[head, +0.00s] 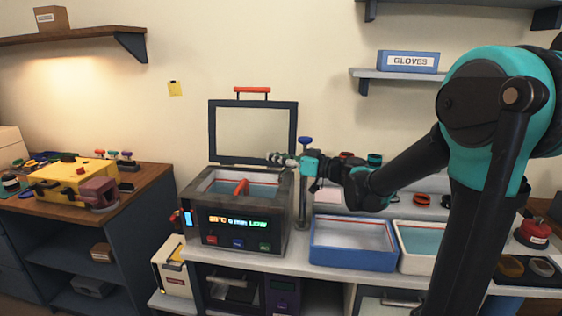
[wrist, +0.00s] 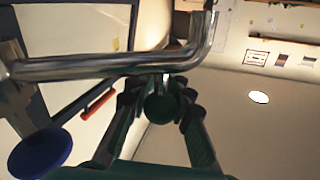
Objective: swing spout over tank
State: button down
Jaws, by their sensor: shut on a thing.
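The spout is a bent chrome pipe (wrist: 110,66); in the head view a short piece of it (head: 281,158) shows level with the open lid's lower edge. A blue knob (head: 305,140) tops its post, and it also shows in the wrist view (wrist: 40,153). The tank (head: 240,228) is a grey box with a lit display, its lid (head: 253,131) raised. My gripper (head: 298,161) is behind the tank's right rear corner, its fingertips shut on the pipe in the wrist view (wrist: 163,82). The spout's end appears near the tank's right rear rim; its exact height above the water is unclear.
A blue tray (head: 352,257) and a white tray (head: 414,262) stand right of the tank. A red handle (head: 241,187) shows inside the tank. A glove box (head: 408,62) sits on a wall shelf. A side bench (head: 150,178) with a yellow case stands left.

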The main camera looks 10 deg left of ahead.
jog(key=w+a+m+t+h, duration=0.2)
jog(key=w+m+t+h, duration=0.3)
jog(key=t, duration=0.3)
jog(key=shift+w+a+m, duration=0.4)
jog(key=shift+m, duration=0.1)
jog(key=shift+h, duration=0.3)
jog(key=c, duration=1.4)
grip_release()
jog(key=v, duration=1.2)
